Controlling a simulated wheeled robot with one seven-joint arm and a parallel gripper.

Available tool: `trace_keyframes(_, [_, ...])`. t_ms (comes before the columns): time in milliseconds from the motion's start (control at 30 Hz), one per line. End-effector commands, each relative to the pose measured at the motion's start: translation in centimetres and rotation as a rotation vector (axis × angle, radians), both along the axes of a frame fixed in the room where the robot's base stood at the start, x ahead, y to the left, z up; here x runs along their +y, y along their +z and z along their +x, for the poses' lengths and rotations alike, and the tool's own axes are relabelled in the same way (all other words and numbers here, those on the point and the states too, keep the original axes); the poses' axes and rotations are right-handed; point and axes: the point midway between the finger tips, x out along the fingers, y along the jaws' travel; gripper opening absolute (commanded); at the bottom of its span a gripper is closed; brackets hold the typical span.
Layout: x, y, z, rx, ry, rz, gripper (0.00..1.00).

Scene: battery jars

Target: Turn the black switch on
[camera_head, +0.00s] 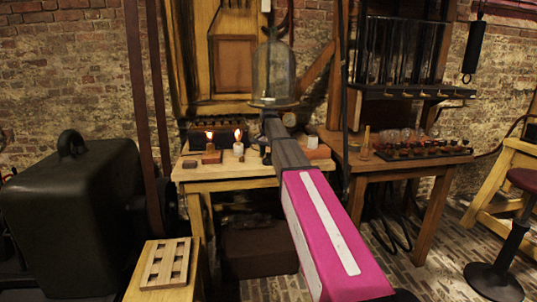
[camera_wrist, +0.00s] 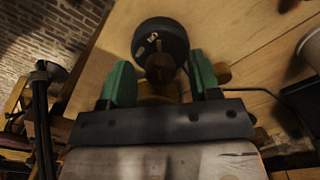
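In the wrist view a round black switch (camera_wrist: 160,38) with small pale marks sits on a wooden surface, just ahead of my fingertips. A brown knob-like piece shows on its near side, between the fingers. My gripper (camera_wrist: 160,72) has two green fingers, spread apart on either side of this piece, with visible gaps, so it looks open. Whether a fingertip touches the switch I cannot tell. In the head view my arm reaches toward the wooden table and hides the switch; my fingers cannot be made out there.
A glass bell jar (camera_head: 273,70) stands behind my arm. A second table (camera_head: 365,166) with several jars is at right. A dark green case (camera_head: 75,215) stands at left.

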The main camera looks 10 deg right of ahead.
Motion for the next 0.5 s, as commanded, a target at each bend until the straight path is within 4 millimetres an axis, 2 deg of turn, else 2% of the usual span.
trace_keyframes(267, [0.0,0.1,0.0,0.000,0.001,0.000,0.56])
trace_keyframes(367, [0.0,0.9,0.0,0.000,0.001,0.000,0.56])
trace_keyframes(500, [0.0,3.0,0.1,-0.002,0.001,-0.001,0.56])
